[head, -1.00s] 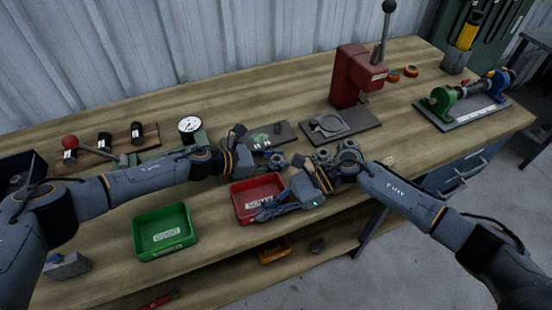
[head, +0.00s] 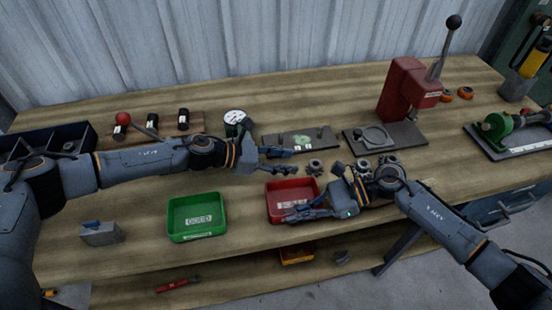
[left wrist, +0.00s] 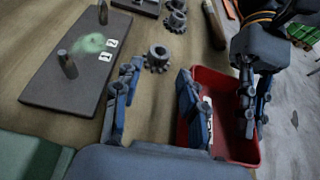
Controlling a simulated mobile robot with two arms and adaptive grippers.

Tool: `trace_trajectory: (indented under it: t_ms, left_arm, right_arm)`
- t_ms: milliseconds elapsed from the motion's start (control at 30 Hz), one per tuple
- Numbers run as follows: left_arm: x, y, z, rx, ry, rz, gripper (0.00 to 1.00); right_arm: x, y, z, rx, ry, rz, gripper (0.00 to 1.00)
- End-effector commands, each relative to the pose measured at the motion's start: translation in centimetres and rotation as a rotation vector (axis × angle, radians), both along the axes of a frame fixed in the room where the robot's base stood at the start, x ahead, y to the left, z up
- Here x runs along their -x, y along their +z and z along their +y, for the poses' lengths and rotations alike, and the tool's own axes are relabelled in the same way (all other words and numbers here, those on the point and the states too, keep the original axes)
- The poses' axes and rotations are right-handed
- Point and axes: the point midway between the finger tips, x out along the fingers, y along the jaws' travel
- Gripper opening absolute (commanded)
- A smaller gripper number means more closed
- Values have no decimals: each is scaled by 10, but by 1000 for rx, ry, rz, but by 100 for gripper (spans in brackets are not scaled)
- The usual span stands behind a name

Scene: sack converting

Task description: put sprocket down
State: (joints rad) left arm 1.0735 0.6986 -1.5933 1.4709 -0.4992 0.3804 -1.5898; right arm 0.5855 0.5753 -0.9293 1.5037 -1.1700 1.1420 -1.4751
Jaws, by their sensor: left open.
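A dark toothed sprocket (head: 315,167) lies on the table behind the red bin. It also shows in the left wrist view (left wrist: 158,57), just beyond my fingertips. My left gripper (head: 288,162) is open and empty, to the left of this sprocket and apart from it; its two fingers also show in the left wrist view (left wrist: 158,85). More sprockets (left wrist: 176,20) lie farther off, partly hidden by my right arm in the head view. My right gripper (head: 318,204) is over the red bin (head: 274,205); whether its fingers hold anything is unclear.
A plate with two pegs and a green patch (head: 300,139) lies behind my left gripper. A base plate with a round disc (head: 374,137) and a red lever press (head: 405,88) stand to the right. A green bin (head: 197,218) is at the front left. Bare wood lies between the bins.

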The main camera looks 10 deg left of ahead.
Motion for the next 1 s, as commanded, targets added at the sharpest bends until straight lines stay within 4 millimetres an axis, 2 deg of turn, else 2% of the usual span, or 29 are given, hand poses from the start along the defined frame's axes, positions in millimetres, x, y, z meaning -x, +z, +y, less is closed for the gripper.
trace_trajectory:
  t_ms: [33, 167, 233, 267, 367, 467, 600, 700, 833, 1000]
  left_arm:
    - [3, 3, 8, 0, 0, 1, 41]
    - [7, 9, 20, 1, 0, 1, 44]
    - [8, 11, 22, 0, -8, -3, 58]
    - [9, 12, 21, -3, -17, -10, 59]
    - [9, 18, 7, -26, -96, -60, 59]
    - [11, 27, -21, -84, -254, -159, 59]
    - [15, 36, -62, -244, -562, -343, 59]
    - [14, 39, -80, -400, -780, -460, 59]
    - [5, 47, -91, -631, -1026, -562, 59]
    - [-10, 68, -91, -917, -1244, -610, 59]
  right_arm:
    - [0, 0, 0, -1, 0, -1, 0]
    - [0, 0, 0, -1, 0, -1, 0]
    - [0, 0, 0, -1, 0, -1, 0]
    - [0, 0, 0, -1, 0, -1, 0]
    - [0, 0, 0, -1, 0, -1, 0]
    - [0, 1, 0, -1, 0, -1, 0]
    - [0, 0, 0, -1, 0, -1, 0]
    - [0, 0, 0, 0, 0, -1, 0]
    - [0, 0, 0, 0, 0, 0, 0]
    - [0, 0, 0, 0, 0, 0, 0]
